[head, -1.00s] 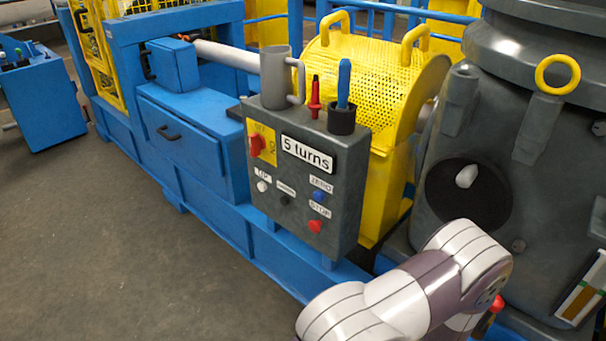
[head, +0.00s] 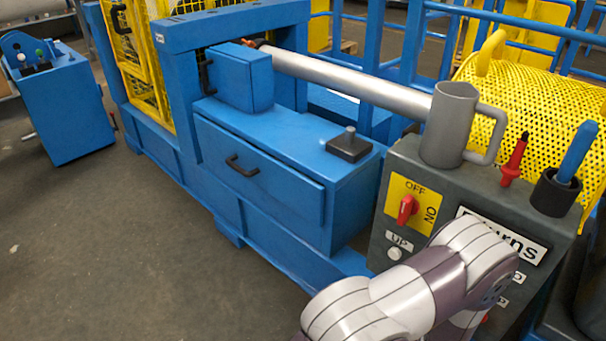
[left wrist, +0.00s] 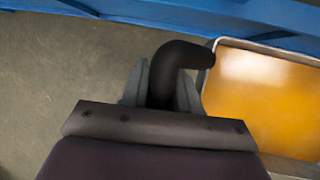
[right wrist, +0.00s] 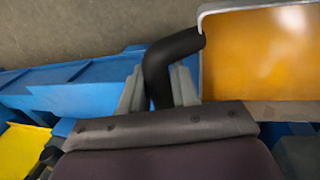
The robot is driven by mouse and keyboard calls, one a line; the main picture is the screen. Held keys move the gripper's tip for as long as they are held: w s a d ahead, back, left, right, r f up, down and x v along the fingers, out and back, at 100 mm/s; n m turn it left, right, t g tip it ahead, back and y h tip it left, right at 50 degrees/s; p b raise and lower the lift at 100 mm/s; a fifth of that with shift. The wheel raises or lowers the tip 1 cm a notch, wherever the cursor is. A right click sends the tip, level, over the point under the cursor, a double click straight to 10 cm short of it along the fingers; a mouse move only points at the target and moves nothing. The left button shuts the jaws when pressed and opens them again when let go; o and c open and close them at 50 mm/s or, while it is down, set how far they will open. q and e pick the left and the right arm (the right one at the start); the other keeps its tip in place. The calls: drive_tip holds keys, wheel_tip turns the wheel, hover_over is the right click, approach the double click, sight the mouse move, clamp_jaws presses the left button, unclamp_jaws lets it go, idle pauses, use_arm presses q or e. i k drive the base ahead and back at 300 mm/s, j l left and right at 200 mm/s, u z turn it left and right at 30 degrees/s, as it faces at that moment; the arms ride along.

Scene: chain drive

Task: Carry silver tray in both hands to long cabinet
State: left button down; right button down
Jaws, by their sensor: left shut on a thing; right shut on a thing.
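The silver tray (left wrist: 265,100) shows in the left wrist view as an amber-looking flat floor inside a thin silvery rim, to the right of my left gripper (left wrist: 160,88). That gripper is shut on a bent black tray handle (left wrist: 182,55). In the right wrist view the tray (right wrist: 262,60) is at upper right, and my right gripper (right wrist: 158,88) is shut on its other black handle (right wrist: 172,55). The tray appears empty where it shows. Neither the tray nor the grippers show in the head view. I cannot pick out a long cabinet for certain.
A blue machine bench with a drawer (head: 255,180) stands ahead, a small black block (head: 348,147) on top. A grey control box (head: 440,190) bearing a grey mug (head: 448,125) is close at right. A blue console (head: 62,108) stands far left. Grey floor is clear at left.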

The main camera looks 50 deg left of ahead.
sight(295, 133)
drive_tip(key=k+j, duration=0.1)
drive_tip(key=j, duration=1.85)
drive_tip(key=k+j, duration=0.15)
drive_tip(key=j, duration=0.85)
